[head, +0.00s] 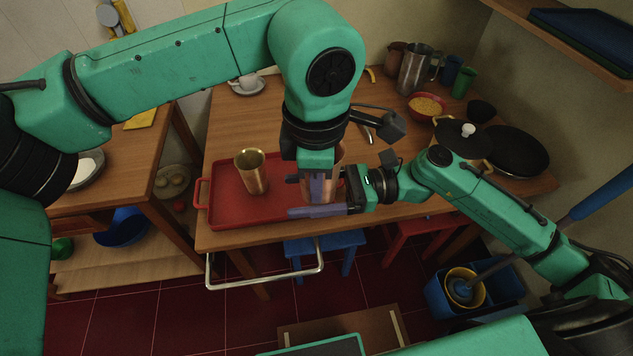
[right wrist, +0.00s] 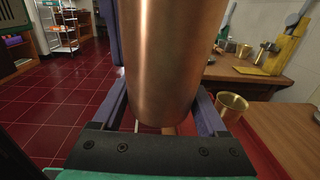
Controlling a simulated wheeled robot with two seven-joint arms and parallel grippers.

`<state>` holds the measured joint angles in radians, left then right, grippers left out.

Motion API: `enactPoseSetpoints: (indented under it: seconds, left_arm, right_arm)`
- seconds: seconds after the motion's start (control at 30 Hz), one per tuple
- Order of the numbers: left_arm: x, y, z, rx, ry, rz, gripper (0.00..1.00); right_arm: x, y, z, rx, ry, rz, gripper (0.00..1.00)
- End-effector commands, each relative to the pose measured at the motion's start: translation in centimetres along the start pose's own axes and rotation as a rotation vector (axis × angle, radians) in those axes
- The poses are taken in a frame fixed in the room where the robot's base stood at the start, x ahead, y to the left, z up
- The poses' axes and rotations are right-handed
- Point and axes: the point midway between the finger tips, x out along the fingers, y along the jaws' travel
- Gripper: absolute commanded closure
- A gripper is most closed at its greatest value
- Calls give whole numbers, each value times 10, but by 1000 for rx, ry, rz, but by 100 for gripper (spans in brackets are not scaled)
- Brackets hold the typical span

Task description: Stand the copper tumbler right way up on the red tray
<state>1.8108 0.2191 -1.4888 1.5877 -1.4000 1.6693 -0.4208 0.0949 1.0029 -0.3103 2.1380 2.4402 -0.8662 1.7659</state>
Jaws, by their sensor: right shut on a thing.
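The copper tumbler (head: 338,157) is over the right part of the red tray (head: 228,219), partly hidden by my left arm in the head view. My right gripper (head: 318,206) is shut on it from the right. In the right wrist view the tumbler (right wrist: 165,60) fills the space between the fingers, with its narrower end down and its upper end out of frame. I cannot tell whether it touches the tray. My left gripper (head: 316,182) points down in front of the tumbler; its fingers are too overlapped to tell their opening.
A brass cup (head: 252,172) stands on the tray, left of the tumbler. A white cup on a saucer (head: 248,84) is at the back. A steel pitcher (head: 413,70), a red bowl (head: 427,106) and dark pans (head: 513,150) fill the right side of the table.

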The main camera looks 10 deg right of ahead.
Motion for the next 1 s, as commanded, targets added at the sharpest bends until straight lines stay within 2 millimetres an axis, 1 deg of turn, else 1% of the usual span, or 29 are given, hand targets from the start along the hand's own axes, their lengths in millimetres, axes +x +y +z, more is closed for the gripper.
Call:
enactPoseSetpoints:
  seconds: [0.7, 0.73, 0.77, 0.8, 1.0]
  left_arm:
    - [-1, 1, 0, 0, -3, 4, 100]
    - [-1, 1, 0, 0, -3, 4, 100]
    - [-1, 1, 0, 0, -3, 4, 100]
    - [-1, 1, 0, 0, -3, 4, 100]
    - [-1, 0, 0, 0, -2, 2, 100]
  right_arm:
    - [1, 2, -1, 1, 1, 5, 83]
    - [1, 2, -1, 1, 1, 5, 13]
    - [1, 2, -1, 1, 1, 5, 1]
    - [0, 1, 0, 1, 0, 4, 0]
    - [0, 1, 0, 1, 1, 2, 0]
